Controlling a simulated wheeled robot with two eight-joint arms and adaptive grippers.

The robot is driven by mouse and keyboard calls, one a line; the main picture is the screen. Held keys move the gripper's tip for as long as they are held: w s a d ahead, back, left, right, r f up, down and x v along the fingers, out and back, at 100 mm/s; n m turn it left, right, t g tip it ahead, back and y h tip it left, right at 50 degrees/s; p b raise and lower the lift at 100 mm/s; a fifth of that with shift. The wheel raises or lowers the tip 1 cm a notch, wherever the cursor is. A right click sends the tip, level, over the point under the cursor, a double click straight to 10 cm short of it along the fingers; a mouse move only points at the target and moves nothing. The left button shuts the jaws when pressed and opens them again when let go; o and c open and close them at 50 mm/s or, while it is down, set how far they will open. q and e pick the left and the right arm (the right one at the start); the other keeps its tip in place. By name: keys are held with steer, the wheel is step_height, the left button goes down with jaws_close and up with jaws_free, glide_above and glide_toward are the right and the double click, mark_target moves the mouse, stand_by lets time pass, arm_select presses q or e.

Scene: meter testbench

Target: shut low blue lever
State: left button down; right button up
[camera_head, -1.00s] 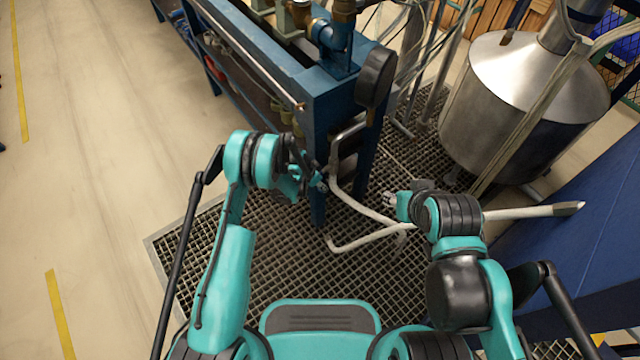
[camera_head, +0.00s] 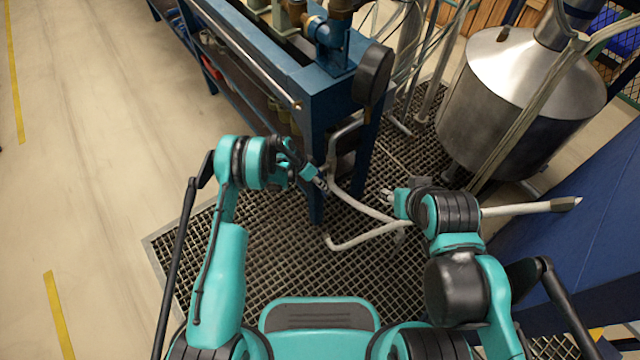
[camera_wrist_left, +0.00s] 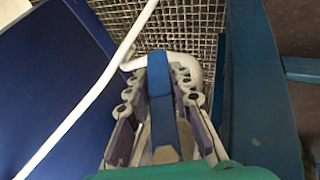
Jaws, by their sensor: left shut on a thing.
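The low blue lever (camera_wrist_left: 160,108) shows in the left wrist view as a blue bar running up the middle between the two fingers. My left gripper (camera_wrist_left: 162,88) is shut on it, with a finger on each side. In the head view my left gripper (camera_head: 320,180) is at the front end of the blue bench, low beside its leg; the lever is hidden there by the hand. My right gripper (camera_head: 388,196) hangs over the grating, away from the lever; its fingers are too small to tell open from shut.
The blue bench frame (camera_head: 318,92) carries pipes and a dark round gauge (camera_head: 372,74). A pale pipe (camera_head: 362,206) bends low over the floor grating (camera_head: 270,262). A steel tank (camera_head: 500,100) and a blue panel (camera_head: 585,235) stand at the right. The floor at the left is clear.

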arm_select(q)
steer(key=shift+s+d+r+n+g+h, duration=0.15)
steer(key=shift+s+d+r+g+h, duration=0.15)
steer(key=shift+g+h, duration=0.15)
steer(key=shift+s+d+r+n+g+h, duration=0.2)
steer(key=shift+s+g+h, duration=0.15)
steer(key=shift+g, duration=0.2)
steer(key=c, duration=1.3)
jaws_free()
steer(key=v, duration=1.2)
